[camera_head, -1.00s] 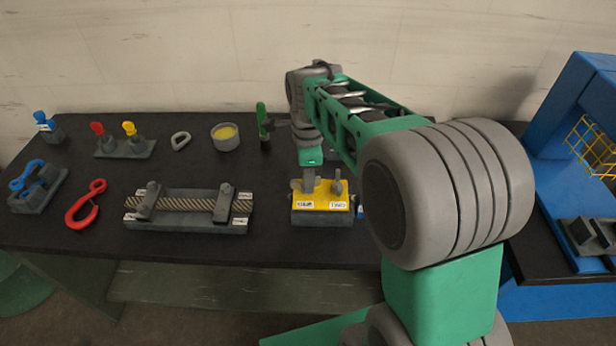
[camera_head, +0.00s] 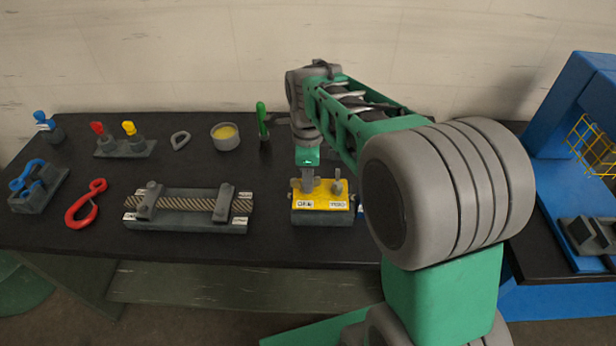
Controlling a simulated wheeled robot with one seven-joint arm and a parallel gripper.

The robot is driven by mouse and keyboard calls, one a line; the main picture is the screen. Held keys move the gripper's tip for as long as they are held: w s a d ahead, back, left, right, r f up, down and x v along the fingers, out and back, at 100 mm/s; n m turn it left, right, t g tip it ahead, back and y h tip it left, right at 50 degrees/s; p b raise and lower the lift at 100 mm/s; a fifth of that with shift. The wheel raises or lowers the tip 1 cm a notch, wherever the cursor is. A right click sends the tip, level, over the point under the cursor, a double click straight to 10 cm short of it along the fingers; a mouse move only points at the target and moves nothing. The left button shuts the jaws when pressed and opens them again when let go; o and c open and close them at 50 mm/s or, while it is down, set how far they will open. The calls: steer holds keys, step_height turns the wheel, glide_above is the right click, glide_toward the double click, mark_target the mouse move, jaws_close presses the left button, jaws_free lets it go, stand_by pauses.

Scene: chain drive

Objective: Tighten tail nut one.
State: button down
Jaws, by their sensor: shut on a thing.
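My gripper (camera_head: 308,178) points down over the left part of a yellow-topped grey block (camera_head: 322,217) at the front middle of the bench. It is shut on a small grey part standing on the block's left side; the jaws mostly hide this part. A second grey upright part (camera_head: 338,187) stands free to its right. Two white labels with dark marks sit on the block's front edge, too small to read surely. Left of the block, a grey rope fixture (camera_head: 190,224) carries a rope (camera_head: 185,201) under two grey clamps. I cannot tell which fastener is tail nut one.
On the dark bench (camera_head: 280,250) are a red hook (camera_head: 84,205), blue shackles (camera_head: 28,178), a stand with red and yellow pieces (camera_head: 125,150), a grey ring (camera_head: 180,140), a yellow-filled cup (camera_head: 226,137) and a green-handled tool (camera_head: 262,120). A blue frame (camera_head: 560,140) stands right.

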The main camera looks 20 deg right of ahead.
steer(key=shift+w+r, duration=0.1)
stand_by(0.7)
steer(key=c, duration=1.5)
jaws_free()
step_height(320, 180, up, 7)
steer(key=shift+f+b, duration=0.15)
steer(key=shift+b, duration=0.25)
steer(key=shift+r, duration=0.5)
